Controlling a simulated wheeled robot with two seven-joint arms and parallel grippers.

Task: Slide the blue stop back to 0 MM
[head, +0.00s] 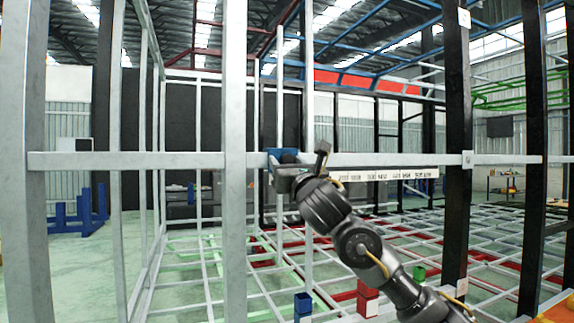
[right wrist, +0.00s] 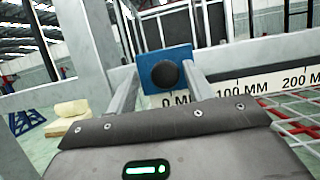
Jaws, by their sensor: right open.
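The blue stop (right wrist: 154,57) is a blue plate with a round black knob on its front. It sits on the rail at the left end of the white scale strip (right wrist: 255,85), just above the 0 MM label. In the head view the blue stop (head: 284,153) is partly hidden behind my right gripper (head: 283,168). In the right wrist view my right gripper (right wrist: 160,78) is open, with one finger on each side of the knob. I cannot tell whether the fingers touch the stop. My left gripper is not in view.
A grey horizontal rail (head: 140,160) crosses the view, with a grey upright (head: 234,100) left of the stop and a black post (head: 456,140) to the right. Red and blue blocks (head: 367,300) stand low behind. The scale strip (head: 385,174) runs right from my gripper.

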